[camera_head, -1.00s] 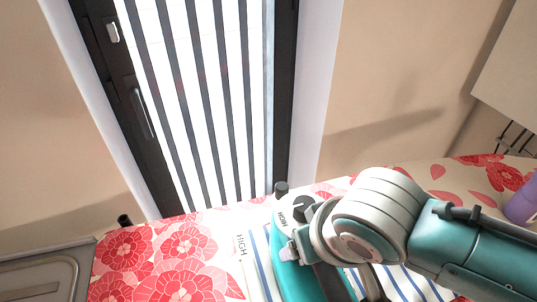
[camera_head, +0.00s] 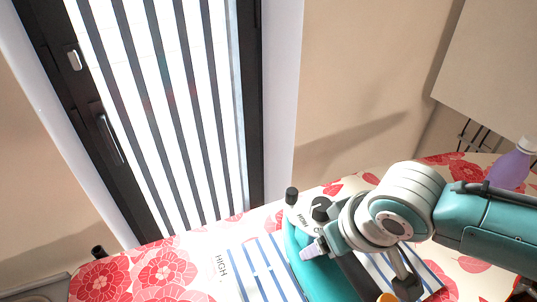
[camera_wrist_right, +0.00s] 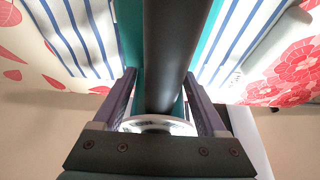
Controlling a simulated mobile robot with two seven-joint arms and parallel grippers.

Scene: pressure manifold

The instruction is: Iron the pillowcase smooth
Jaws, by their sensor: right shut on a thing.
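My right gripper (camera_wrist_right: 160,76) is shut on the iron's dark handle (camera_wrist_right: 168,40), with one finger on each side. In the head view my wrist covers part of the iron and cloth. My left gripper is out of view.
A purple bottle (camera_head: 510,167) stands at the board's far right. A dark knob (camera_head: 97,252) shows at the board's far left edge. A striped, dark-framed window or door (camera_head: 165,110) and beige walls lie behind.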

